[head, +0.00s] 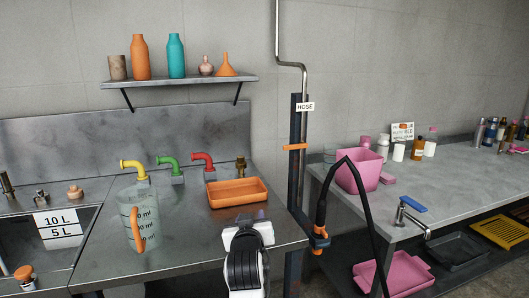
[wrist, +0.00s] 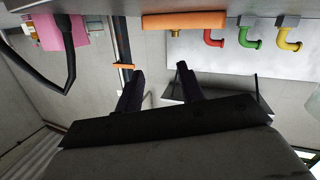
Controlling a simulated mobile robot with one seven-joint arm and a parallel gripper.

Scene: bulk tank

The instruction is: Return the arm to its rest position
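My gripper (head: 247,221) is at the front right edge of the steel counter in the head view, above or in front of it, close to the orange tray (head: 238,193). My own white and black arm hides most of it there. In the upside-down wrist view, the two dark fingers of my gripper (wrist: 160,69) stand apart with nothing between them. The orange tray also shows beyond them in the wrist view (wrist: 185,20), apart from the fingers.
A clear measuring jug (head: 140,222) with an orange handle stands left on the steel counter (head: 195,243). Yellow, green and red taps (head: 202,160) line its back. A hose (head: 322,205) hangs at the right. A pink bucket (head: 358,173) stands on the right counter. A shelf (head: 180,82) holds bottles.

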